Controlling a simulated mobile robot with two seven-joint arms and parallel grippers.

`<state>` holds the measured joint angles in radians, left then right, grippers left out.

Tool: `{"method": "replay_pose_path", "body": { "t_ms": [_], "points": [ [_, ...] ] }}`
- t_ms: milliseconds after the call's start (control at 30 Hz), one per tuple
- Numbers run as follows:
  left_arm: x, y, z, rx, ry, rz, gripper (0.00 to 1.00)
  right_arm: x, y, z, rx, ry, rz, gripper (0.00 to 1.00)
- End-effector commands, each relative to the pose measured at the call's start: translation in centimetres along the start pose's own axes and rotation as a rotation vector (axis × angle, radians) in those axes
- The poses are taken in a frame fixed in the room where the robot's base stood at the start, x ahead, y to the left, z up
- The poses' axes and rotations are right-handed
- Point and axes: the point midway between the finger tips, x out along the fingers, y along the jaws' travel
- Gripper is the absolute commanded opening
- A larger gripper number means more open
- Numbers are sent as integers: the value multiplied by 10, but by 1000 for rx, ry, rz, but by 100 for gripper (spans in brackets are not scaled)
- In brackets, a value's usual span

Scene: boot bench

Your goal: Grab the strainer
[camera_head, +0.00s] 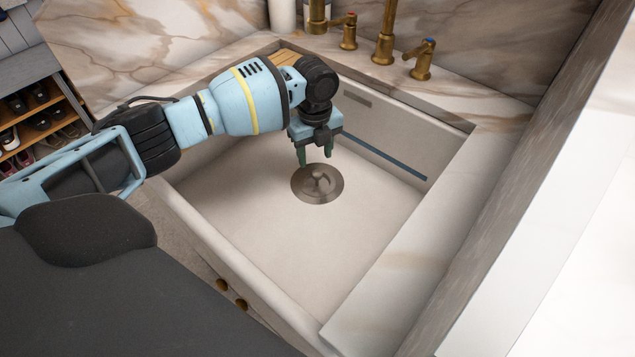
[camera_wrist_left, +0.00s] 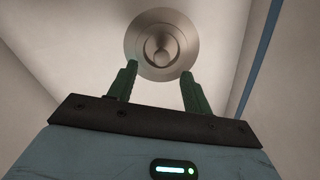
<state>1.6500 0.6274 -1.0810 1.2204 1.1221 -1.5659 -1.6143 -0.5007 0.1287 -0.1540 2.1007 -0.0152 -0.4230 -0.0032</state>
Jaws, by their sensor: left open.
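The strainer (camera_head: 318,184) is a round grey metal disc with a knob in its middle. It sits at the drain in the floor of the white sink (camera_head: 260,221). My left gripper (camera_head: 315,160) points down above the strainer, its two green fingers apart and empty. In the left wrist view the strainer (camera_wrist_left: 162,45) shows whole, with its knob between the lines of the two open fingers (camera_wrist_left: 160,80) and beyond their tips. The fingers appear apart from the knob. My right gripper is not in view.
Sink walls and a marble counter (camera_head: 408,262) surround the basin. Brass taps (camera_head: 385,40) stand behind the sink. A shoe shelf (camera_head: 40,122) is at the far left. The basin floor around the strainer is clear.

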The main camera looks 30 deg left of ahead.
Motion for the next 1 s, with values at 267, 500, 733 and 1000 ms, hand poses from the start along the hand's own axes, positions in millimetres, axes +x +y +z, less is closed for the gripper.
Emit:
{"method": "replay_pose_path", "body": {
  "t_ms": [267, 500, 733, 1000],
  "points": [
    [36, -3, -4, 0, 1, 3, 50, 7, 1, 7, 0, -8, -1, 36],
    [52, -3, -4, -1, 0, 0, 50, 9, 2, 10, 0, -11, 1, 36],
    [51, -3, -4, 0, 0, 0, 45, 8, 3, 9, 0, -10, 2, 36],
    [51, -3, -4, 0, 0, 0, 9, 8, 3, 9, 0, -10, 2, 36]
  ]
}}
